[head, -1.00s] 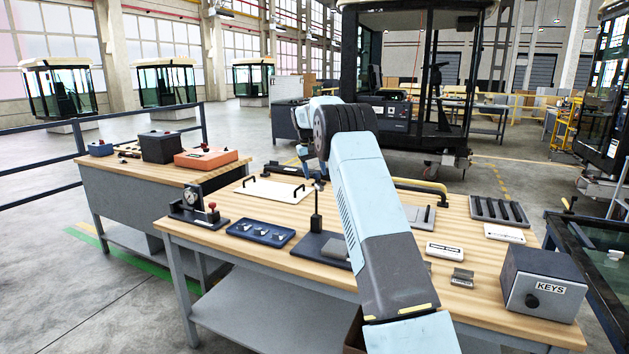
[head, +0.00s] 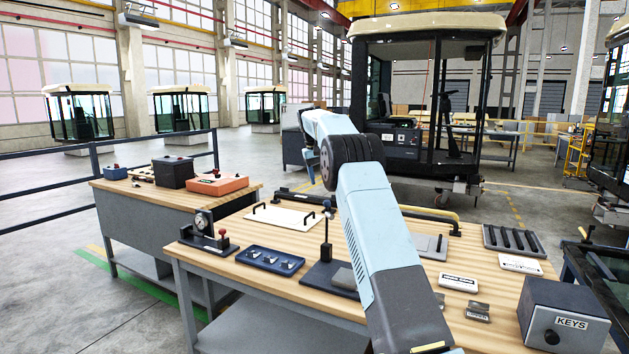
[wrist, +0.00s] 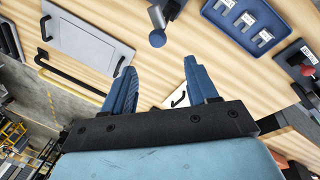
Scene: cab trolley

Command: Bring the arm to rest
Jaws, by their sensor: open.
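My gripper (wrist: 160,88) shows in the wrist view with its two blue fingers spread apart and nothing between them. It is above the wooden workbench (head: 285,222), pointing down at its top. Beyond the fingers in the wrist view lie a grey plate with a black handle (wrist: 85,45), a lever with a ball knob (wrist: 157,36) and a blue tray of switches (wrist: 243,20).
The bench also holds a white board (head: 285,217), a black upright lever (head: 326,235), a yellow handle bar (head: 430,214), and a KEYS box (head: 563,315) at the right front. A second bench (head: 150,220) stands at left. A cab (head: 425,110) stands behind.

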